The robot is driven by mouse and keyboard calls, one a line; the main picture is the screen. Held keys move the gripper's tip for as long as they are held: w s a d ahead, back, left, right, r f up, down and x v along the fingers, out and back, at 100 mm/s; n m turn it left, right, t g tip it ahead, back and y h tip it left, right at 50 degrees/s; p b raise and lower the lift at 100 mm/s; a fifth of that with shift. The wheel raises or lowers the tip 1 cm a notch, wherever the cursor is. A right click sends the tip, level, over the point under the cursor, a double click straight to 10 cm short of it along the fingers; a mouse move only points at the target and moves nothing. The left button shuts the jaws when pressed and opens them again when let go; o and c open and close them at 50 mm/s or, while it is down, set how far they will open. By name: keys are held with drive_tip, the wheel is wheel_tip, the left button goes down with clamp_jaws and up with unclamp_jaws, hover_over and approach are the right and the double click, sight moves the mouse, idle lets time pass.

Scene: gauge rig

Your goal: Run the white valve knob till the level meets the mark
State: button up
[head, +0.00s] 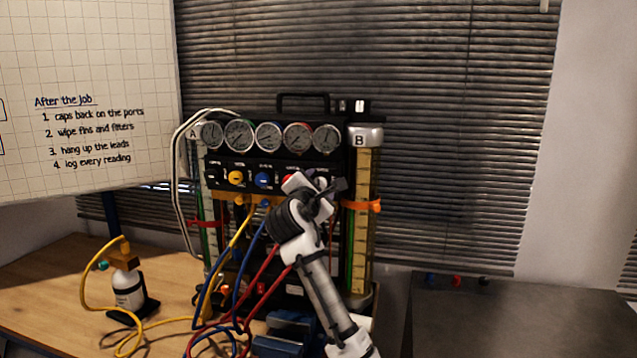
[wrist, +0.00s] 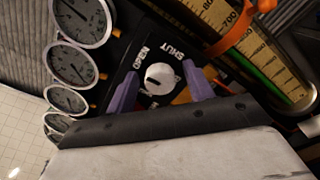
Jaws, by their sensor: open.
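The white valve knob (wrist: 160,78) shows in the wrist view on a black panel, beside printed words including "SHUT". My gripper (wrist: 161,88) is open, with one purple finger on each side of the knob. Gaps show between fingers and knob. In the head view my gripper (head: 333,188) is at the right end of the knob row and largely hides the knob. Gauge column B (head: 363,250) has a yellow scale and an orange band (head: 362,205); the band also shows in the wrist view (wrist: 231,37). A green strip (wrist: 266,83) runs along the scale; I cannot make out the liquid level.
Several dials (head: 269,136) sit above the knobs. Yellow, blue and red hoses (head: 262,285) hang in front of the rig, left of my arm. A white bottle (head: 128,288) stands on the wooden bench (head: 50,290). The dark bench (head: 530,310) at right is mostly clear.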

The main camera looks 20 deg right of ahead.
drive_tip(key=c, duration=1)
drive_tip(key=shift+o, duration=0.2)
drive_tip(key=shift+m, duration=0.3)
drive_tip(key=m+b, duration=0.1)
drive_tip(key=m, duration=0.2)
drive_tip(key=shift+f+m, duration=0.1)
drive_tip(key=shift+m, duration=0.3)
drive_tip(key=m+b, duration=0.1)
drive_tip(key=m, duration=0.3)
drive_tip(key=shift+m, duration=0.3)
drive_tip(key=m, duration=0.4)
drive_tip(key=shift+b, duration=0.3)
drive_tip(key=shift+m, duration=2.5)
